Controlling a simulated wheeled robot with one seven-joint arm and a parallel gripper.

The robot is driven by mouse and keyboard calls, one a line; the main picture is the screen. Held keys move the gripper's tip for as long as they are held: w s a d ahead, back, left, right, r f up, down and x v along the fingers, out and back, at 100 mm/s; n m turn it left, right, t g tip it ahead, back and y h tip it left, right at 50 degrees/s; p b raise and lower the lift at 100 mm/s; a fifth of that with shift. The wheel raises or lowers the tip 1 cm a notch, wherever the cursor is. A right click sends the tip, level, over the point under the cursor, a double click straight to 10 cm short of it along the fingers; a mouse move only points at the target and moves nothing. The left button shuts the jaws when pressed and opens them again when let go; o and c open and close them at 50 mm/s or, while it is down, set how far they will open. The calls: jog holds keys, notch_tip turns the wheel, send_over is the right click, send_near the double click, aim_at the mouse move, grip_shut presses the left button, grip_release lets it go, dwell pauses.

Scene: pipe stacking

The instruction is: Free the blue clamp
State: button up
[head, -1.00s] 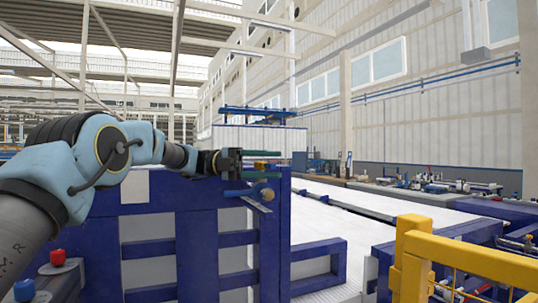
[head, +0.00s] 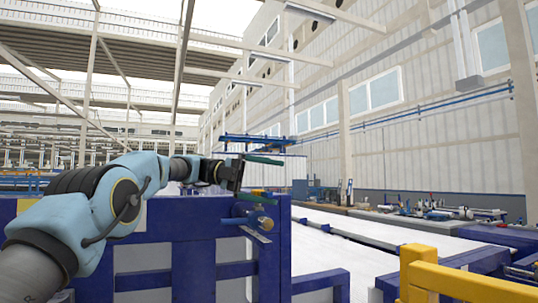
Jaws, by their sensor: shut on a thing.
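My gripper (head: 263,176) is at the end of my pale blue arm, above the right end of the dark blue stand. Its dark body shows with a green bar at the top and a blue-green bar lower down. The blue clamp (head: 241,210) seems to be the small blue part right beneath the gripper, at the stand's top right corner. A brass-coloured round end (head: 265,224) shows beside it. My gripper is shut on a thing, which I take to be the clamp. The place of contact is small and partly hidden.
The dark blue stand (head: 195,228) fills the space below my gripper. A long white surface (head: 370,232) runs to its right. A yellow rail (head: 440,272) stands at the lower right. Benches with loose parts line the far wall. The air above the stand is clear.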

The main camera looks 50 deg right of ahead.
jog(key=shift+s+a+r, duration=0.1)
jog(key=shift+a+r, duration=0.05)
jog(key=shift+r, duration=0.35)
jog(key=shift+s+a+r, duration=0.1)
jog(key=shift+r, duration=0.35)
jog(key=shift+w+p, duration=0.3)
jog(key=shift+w+a+f+p, duration=0.1)
jog(key=shift+w+a+p, duration=0.15)
jog(key=shift+w+p, duration=0.25)
jog(key=shift+w+a+p, duration=0.25)
jog(key=shift+w, duration=0.35)
jog(key=shift+c, duration=0.2)
jog(key=shift+w+a+p, duration=0.15)
jog(key=shift+w+p, duration=0.25)
jog(key=shift+w, duration=0.15)
jog(key=shift+c, duration=0.5)
jog(key=shift+w+a+p, duration=0.4)
jog(key=shift+w, duration=0.15)
jog(key=shift+w+a+f+p, duration=0.15)
jog(key=shift+w+a+p, duration=0.2)
jog(key=shift+w+p, duration=0.75)
jog(key=shift+w+a+f+p, duration=0.2)
jog(key=shift+w+a+p, duration=0.15)
jog(key=shift+w+p, duration=0.7)
jog(key=shift+w+a+f+p, duration=0.15)
jog(key=shift+w+a+p, duration=0.2)
jog(key=shift+w+p, duration=0.75)
